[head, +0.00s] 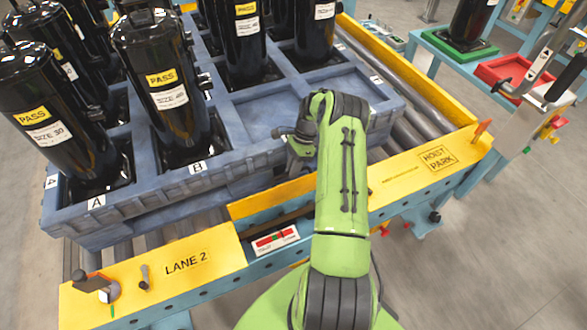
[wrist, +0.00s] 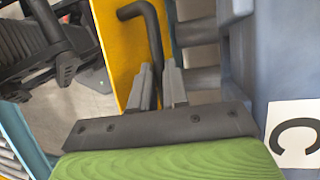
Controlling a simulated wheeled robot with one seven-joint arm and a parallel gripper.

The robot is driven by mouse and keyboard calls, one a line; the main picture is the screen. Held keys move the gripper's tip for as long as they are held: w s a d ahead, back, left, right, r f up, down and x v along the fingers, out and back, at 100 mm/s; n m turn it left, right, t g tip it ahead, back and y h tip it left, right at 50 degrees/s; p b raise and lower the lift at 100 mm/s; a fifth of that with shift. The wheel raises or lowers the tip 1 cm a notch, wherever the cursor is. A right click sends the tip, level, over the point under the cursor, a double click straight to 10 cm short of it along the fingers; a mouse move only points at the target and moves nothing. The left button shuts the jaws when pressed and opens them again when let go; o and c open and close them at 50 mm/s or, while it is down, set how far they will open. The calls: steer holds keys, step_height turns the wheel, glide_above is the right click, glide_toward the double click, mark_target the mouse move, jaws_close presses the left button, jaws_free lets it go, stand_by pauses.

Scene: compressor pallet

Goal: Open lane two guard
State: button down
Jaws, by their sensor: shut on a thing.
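The yellow lane two guard (head: 268,198) stands as a raised panel between the lane 2 beam and the blue pallet. In the wrist view a yellow panel (wrist: 116,40) runs along the left of the fingers, with a black bent handle (wrist: 137,12) beside it. My gripper (wrist: 158,80) is shut on this handle, its two grey fingers on either side of the bar's lower end. In the head view my green arm covers part of the guard and hides the handle; the fingertips cannot be made out there.
The blue pallet (head: 180,180) carries several black compressors, with an empty bay close to my arm. The yellow LANE 2 plate (head: 165,270) bears a small lever and a knob. The HOIST PARK plate (head: 430,165) lies to the right. Rollers (head: 425,120) run behind it.

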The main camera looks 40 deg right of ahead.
steer(key=c, duration=1.1)
jaws_free()
steer(key=shift+f, duration=0.35)
steer(key=shift+s+r, duration=0.1)
steer(key=p+v, duration=0.3)
steer(key=v, duration=1.2)
steer(key=shift+d+r+p, duration=0.2)
steer(key=shift+r+p, duration=0.1)
steer(key=shift+p, duration=0.05)
